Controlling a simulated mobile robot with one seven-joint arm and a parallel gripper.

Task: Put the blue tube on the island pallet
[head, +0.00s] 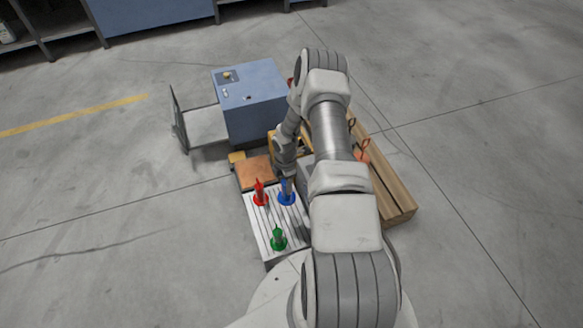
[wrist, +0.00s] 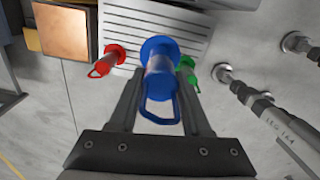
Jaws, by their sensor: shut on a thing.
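The blue tube (head: 287,196) is upright at the far right part of the white slatted surface (head: 262,226). My gripper (head: 286,178) reaches down to it from above. In the wrist view, the two fingers of my gripper (wrist: 160,88) close on the blue tube (wrist: 160,52), its round flange beyond them and its loop handle toward the palm. I cannot tell whether the tube touches the slatted surface. A red tube (head: 260,193) stands to its left and a green tube (head: 278,240) nearer my base. I cannot tell for sure which thing is the island pallet.
A copper-coloured square plate (head: 253,172) lies just beyond the slatted surface. A blue box machine (head: 252,100) with an open door (head: 180,120) stands behind. Long wooden beams (head: 392,190) lie to the right, with an orange looped thing (head: 362,152) near them. The left floor is clear.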

